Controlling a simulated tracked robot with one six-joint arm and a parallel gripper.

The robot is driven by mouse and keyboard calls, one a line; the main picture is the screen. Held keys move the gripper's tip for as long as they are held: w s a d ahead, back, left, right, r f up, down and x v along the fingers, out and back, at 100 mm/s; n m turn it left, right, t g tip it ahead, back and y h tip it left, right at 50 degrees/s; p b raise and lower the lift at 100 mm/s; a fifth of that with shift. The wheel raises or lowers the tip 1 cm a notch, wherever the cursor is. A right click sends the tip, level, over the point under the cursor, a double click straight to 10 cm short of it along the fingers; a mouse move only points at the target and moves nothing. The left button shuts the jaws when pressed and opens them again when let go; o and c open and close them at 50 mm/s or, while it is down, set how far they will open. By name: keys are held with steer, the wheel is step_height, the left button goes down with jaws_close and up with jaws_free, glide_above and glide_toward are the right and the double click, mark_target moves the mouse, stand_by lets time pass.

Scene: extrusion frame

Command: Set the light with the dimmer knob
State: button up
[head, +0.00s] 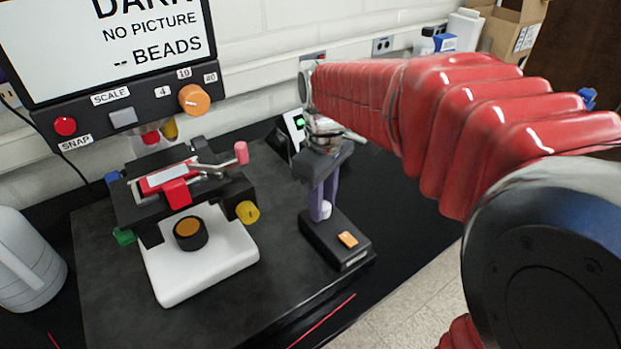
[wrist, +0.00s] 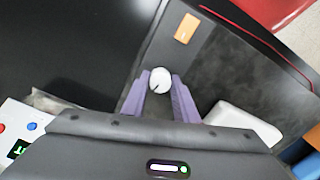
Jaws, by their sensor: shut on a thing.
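The dimmer knob is a small white round knob (head: 325,209) on a black box (head: 335,242) that lies on the dark mat, right of the microscope. In the wrist view the knob (wrist: 161,79) shows a dark pointer line on its top. My gripper (head: 322,207) points down over the box, and its purple fingers are shut on the knob, one on each side. The fingers hide parts of the knob's sides. An orange switch (head: 347,239) sits on the same box, in front of the knob. The screen (head: 110,40) reads "DARK", "NO PICTURE" and "-- BEADS".
The microscope (head: 190,230) with a white base and coloured knobs stands left of my gripper. A small device with a green display (head: 298,124) stands behind it. A white jug (head: 28,262) is at the far left. The mat's front part is clear.

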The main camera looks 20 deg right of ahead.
steer(key=shift+w+d, duration=0.1)
steer(key=m, duration=0.5)
steer(key=shift+m, duration=2.6)
steer(key=o, duration=1.1)
steer(key=shift+c, duration=0.2)
step_height(320, 180, up, 14)
